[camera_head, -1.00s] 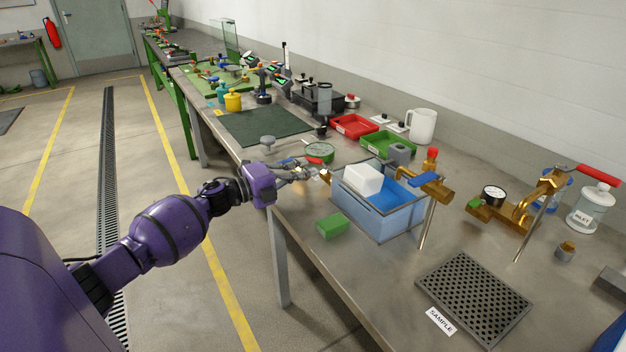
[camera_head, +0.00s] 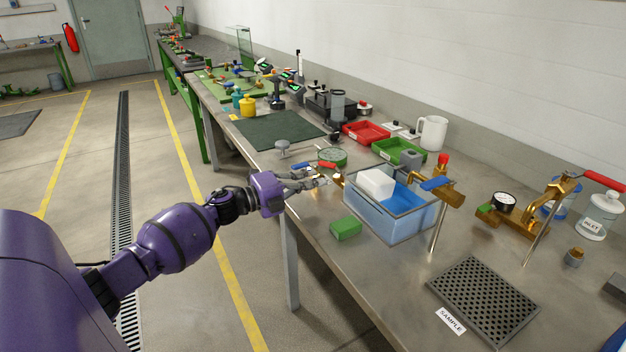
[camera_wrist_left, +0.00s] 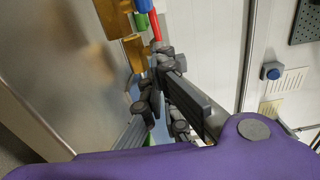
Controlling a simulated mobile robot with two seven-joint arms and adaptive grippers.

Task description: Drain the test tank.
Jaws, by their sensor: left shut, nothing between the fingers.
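The test tank (camera_head: 405,228) is a clear open box with blue liquid, near the table's front edge in the head view. A white block (camera_head: 376,184) sits at its left end. A brass fitting (camera_head: 338,178) shows at the tank's left side, close to a small red handle (camera_head: 327,165). My left gripper (camera_head: 325,182) is shut and empty beside this fitting. In the left wrist view its dark fingers (camera_wrist_left: 162,75) are close to a red handle (camera_wrist_left: 155,27) and brass parts (camera_wrist_left: 135,52); contact cannot be told. My right gripper is not in view.
A green block (camera_head: 345,228) lies in front of the tank. A brass valve with a blue handle (camera_head: 436,184) stands at its right. A perforated plate (camera_head: 484,298), a gauge (camera_head: 503,201) and red and green trays (camera_head: 366,132) share the table. Bare tabletop lies around the green block.

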